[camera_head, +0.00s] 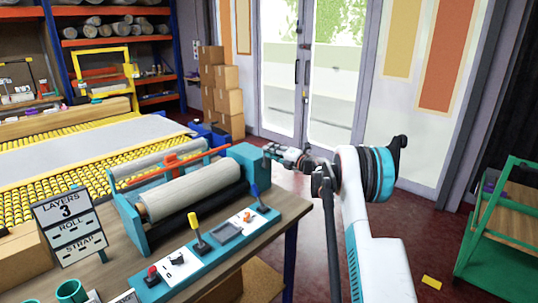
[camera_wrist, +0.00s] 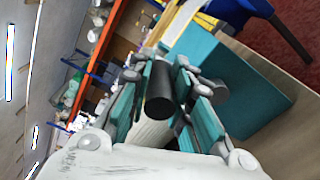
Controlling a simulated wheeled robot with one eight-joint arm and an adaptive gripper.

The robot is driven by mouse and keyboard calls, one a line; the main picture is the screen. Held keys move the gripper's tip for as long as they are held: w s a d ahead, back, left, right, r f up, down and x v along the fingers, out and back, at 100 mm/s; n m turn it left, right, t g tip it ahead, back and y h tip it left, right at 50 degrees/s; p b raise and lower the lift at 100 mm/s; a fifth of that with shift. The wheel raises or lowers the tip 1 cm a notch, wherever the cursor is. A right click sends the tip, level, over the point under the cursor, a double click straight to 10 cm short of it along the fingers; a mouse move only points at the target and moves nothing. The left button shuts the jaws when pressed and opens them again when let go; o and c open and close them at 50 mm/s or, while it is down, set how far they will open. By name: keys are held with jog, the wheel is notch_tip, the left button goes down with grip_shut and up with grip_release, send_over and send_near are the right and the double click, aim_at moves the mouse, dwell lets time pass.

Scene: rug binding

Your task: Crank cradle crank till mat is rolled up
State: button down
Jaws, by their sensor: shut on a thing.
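The teal cradle (camera_head: 130,222) stands on the workbench with a thick grey mat roll (camera_head: 190,188) lying across it. A flat grey mat stretch (camera_head: 120,140) lies on the yellow roller table behind it. My gripper (camera_head: 283,154) is at the right end of the cradle, beside its teal end housing (camera_head: 250,163). In the wrist view, my gripper (camera_wrist: 172,95) has its teal fingers on both sides of the black crank handle (camera_wrist: 160,88) and is shut on it. The crank's arm is mostly hidden by the fingers.
A control panel (camera_head: 208,250) with yellow and blue levers runs along the bench front. A sign (camera_head: 69,228) reads LAYERS 3, ROLL, STRAP. Cardboard boxes (camera_head: 228,95) stand by the glass doors. A green cart (camera_head: 500,225) is at right. Red floor lies right of the bench.

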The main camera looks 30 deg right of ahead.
jog(key=shift+w+d+m, duration=0.2)
jog(key=shift+d+m, duration=0.55)
jog(key=shift+m, duration=0.15)
jog(key=shift+f, duration=0.1)
jog(key=c, duration=1.4)
grip_release()
jog(key=shift+f, duration=0.1)
jog(key=shift+c, duration=0.2)
jog(key=shift+s, duration=0.1)
jog(key=v, duration=1.2)
jog(key=shift+a, duration=0.1)
